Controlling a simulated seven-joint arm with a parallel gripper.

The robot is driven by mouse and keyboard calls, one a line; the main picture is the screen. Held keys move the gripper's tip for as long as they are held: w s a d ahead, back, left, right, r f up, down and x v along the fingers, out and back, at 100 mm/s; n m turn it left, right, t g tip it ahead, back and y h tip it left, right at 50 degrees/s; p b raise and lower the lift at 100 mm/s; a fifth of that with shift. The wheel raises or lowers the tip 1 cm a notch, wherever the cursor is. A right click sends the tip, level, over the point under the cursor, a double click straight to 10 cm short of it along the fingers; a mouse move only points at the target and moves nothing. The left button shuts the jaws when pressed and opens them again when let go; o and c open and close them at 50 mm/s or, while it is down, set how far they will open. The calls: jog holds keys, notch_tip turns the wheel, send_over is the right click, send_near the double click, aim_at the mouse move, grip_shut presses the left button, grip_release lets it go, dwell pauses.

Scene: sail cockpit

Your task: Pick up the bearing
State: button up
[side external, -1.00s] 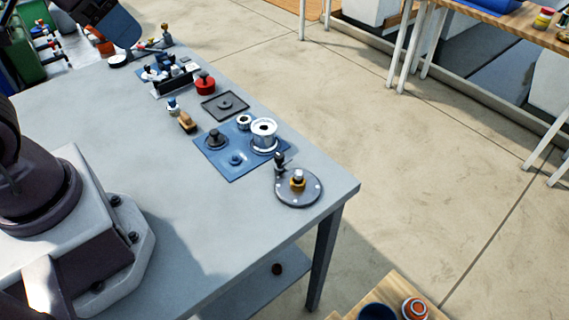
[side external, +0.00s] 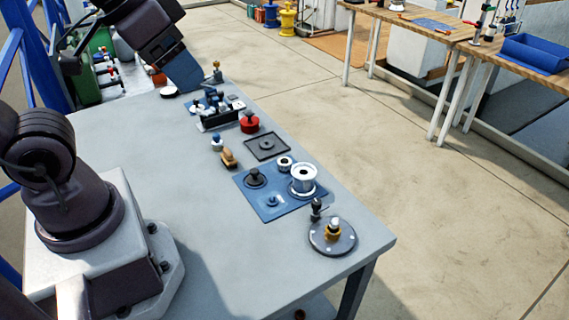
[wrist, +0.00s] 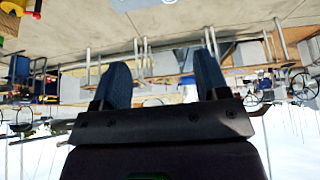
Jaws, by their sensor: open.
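A small pale ring with a dark centre, which looks like the bearing (side external: 285,163), sits on the blue mat (side external: 282,212) in the side view. It stands just behind a larger silver drum (side external: 304,179). My gripper (side external: 190,83) is at the upper left of the side view, above the far part of the table and well away from the ring. In the wrist view my gripper (wrist: 163,70) shows two blue fingers wide apart with nothing between them. The wrist view does not show the bearing.
The mat also holds a black knobbed part (side external: 255,177) and a small blue part (side external: 272,201). A round grey plate (side external: 332,241) stands near the table's front corner. A dark square tray (side external: 267,146) and a red pot (side external: 249,122) stand behind. The table's left middle is clear.

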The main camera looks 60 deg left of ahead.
jog(key=w+a+f+g, duration=0.3)
jog(key=w+f, duration=0.1)
jog(key=f, duration=0.1)
jog(key=m+g, duration=0.3)
jog(key=m, duration=1.5)
send_over(284, 163)
notch_tip(284, 163, down, 17)
notch_tip(284, 163, down, 6)
jog(key=shift+s+a+f, duration=0.1)
jog(key=shift+s+f, duration=0.05)
jog(key=shift+f, duration=2.9)
jog(key=c, duration=1)
jog(key=shift+r, duration=0.15)
